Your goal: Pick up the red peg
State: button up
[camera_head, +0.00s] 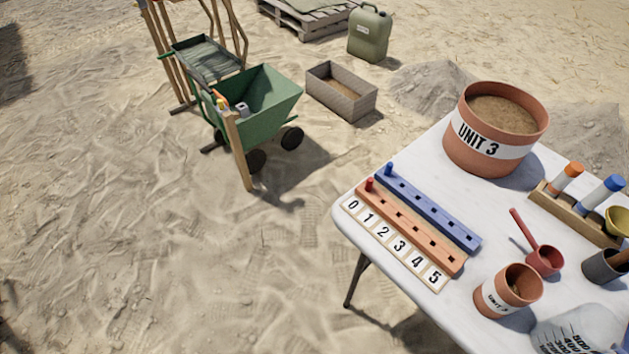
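The red peg (369,184) stands upright in the orange pegboard (411,228), in the hole at its upper-left end, beside the number 0. The other holes of this board look empty. A blue peg (388,168) stands in the blue pegboard (427,213), which lies alongside the orange one. Both boards lie on the white table (352,226) near its left edge. A strip of number cards (398,246) from 0 to 5 runs along the front side of the orange board. My gripper is not in view.
A large "UNIT 3" pot (490,153), a smaller pot (508,290), a red scoop (543,260) and a wooden tube rack (575,217) occupy the table's right. A green wheelbarrow (262,110) stands on the sand. The sand left of the table is open.

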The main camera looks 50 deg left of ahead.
aim_at(370, 180)
jog(key=u, duration=1.35)
jog(key=z, duration=0.3)
